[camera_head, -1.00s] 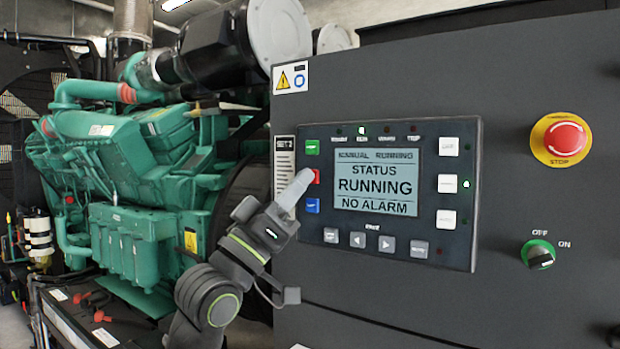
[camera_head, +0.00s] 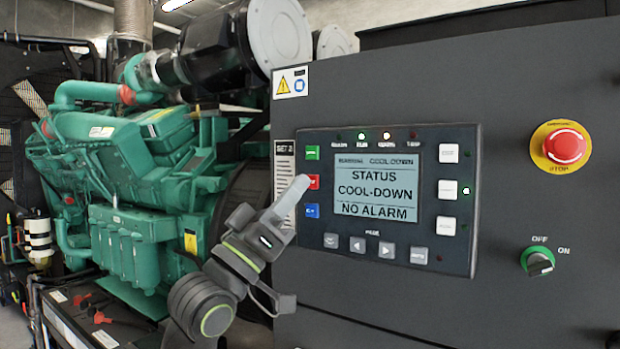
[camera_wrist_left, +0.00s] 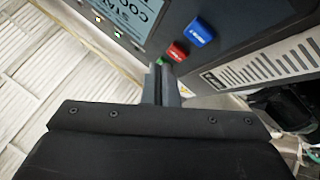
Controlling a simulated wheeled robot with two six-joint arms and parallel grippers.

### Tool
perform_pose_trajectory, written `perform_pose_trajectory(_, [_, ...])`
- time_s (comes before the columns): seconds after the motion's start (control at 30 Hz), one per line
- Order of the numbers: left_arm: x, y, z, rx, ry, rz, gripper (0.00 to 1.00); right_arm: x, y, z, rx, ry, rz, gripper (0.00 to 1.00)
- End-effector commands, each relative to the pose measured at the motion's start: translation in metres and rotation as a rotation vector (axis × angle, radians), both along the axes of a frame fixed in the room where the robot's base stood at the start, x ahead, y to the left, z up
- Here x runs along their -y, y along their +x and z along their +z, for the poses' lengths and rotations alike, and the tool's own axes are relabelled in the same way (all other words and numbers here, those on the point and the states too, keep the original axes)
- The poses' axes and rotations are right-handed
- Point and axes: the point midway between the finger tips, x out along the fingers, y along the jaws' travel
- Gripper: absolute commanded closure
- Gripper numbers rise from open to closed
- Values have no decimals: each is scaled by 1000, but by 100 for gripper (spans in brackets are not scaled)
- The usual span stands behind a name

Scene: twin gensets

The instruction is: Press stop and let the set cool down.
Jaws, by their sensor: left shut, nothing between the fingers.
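The control panel (camera_head: 400,258) is set in the dark cabinet, and its screen (camera_head: 376,187) reads STATUS COOL-DOWN, NO ALARM. The red button (camera_head: 313,182) is at the panel's left edge, between the green button (camera_head: 312,153) above and the blue button (camera_head: 312,211) below. My left gripper (camera_head: 303,182) is shut and empty, its fingertips just left of the red button. In the left wrist view the shut fingers (camera_wrist_left: 161,72) point at the panel beside the red button (camera_wrist_left: 177,52); the blue button (camera_wrist_left: 201,32) shows too. Whether the fingertips touch the red button I cannot tell. My right gripper is not in view.
A red emergency stop (camera_head: 565,146) on a yellow ring sits right of the panel. Below it is a green OFF/ON switch (camera_head: 538,262). A green engine (camera_head: 130,190) stands at the left.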

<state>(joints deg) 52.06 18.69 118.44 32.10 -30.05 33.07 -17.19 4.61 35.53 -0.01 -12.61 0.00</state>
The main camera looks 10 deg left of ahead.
Motion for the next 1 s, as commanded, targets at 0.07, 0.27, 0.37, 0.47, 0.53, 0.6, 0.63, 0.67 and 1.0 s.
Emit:
perform_pose_trajectory(0.07, [-1,-2,0,-1,0,0,100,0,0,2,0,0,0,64])
perform_pose_trajectory(0.27, [-1,-2,0,-1,0,0,100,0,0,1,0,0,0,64])
perform_pose_trajectory(0.37, [-2,-4,1,-1,1,1,100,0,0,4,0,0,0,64])
perform_pose_trajectory(0.47, [-5,-12,2,1,1,3,100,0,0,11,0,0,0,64])
perform_pose_trajectory(0.53, [-8,-18,3,1,3,3,100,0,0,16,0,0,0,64])
perform_pose_trajectory(0.6, [-10,-25,3,0,2,2,100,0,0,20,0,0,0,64])
perform_pose_trajectory(0.63, [-11,-28,3,0,2,2,100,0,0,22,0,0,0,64])
perform_pose_trajectory(0.67, [-11,-31,3,0,2,1,100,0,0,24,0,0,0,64])
perform_pose_trajectory(1.0, [-21,-57,1,0,2,2,100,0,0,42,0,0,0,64])
